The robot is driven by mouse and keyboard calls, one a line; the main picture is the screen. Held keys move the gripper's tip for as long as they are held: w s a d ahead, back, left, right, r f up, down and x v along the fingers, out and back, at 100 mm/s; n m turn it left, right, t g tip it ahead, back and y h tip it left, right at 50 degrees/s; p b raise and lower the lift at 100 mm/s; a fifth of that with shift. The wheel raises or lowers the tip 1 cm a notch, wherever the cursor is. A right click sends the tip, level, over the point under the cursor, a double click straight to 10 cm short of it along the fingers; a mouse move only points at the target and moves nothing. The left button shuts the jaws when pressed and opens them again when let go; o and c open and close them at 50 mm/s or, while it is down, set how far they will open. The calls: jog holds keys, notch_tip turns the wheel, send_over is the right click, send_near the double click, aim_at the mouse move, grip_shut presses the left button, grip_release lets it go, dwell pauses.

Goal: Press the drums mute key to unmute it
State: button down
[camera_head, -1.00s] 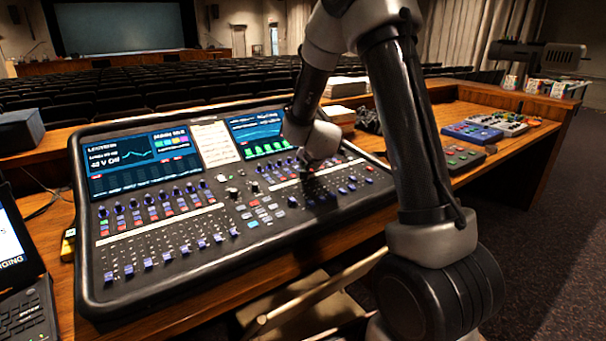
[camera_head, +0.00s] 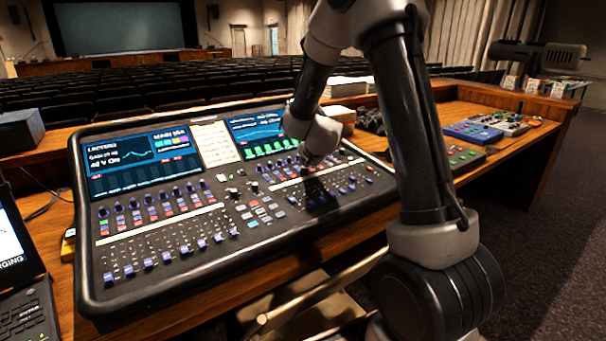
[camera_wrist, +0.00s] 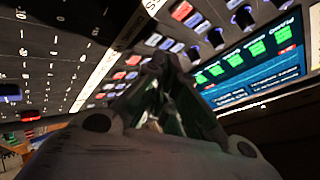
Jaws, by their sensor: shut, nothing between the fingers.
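The mixing desk (camera_head: 105,285) stands on the wooden table, with two lit screens, rows of knobs, coloured keys and faders. My gripper (camera_head: 304,176) is over the right bank, at the row of small keys below the right screen. In the wrist view my gripper (camera_wrist: 163,62) is shut and empty, its tips close to the key row. Red keys (camera_wrist: 181,10) and pale keys show beside and beyond the fingers. I cannot tell which key is the drums mute key, nor whether the tips touch a key; the fingers hide that part.
A laptop (camera_head: 22,290) stands at the left edge. A blue pedal box (camera_head: 472,132) and other small boxes lie on the table at the right. A white label strip (camera_wrist: 105,67) runs across the desk near my gripper. Rows of seats are beyond the table.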

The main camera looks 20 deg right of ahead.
notch_tip(320, 180, up, 4)
jog(key=shift+s+d, duration=0.15)
jog(key=shift+r, duration=0.5)
dwell(0.6)
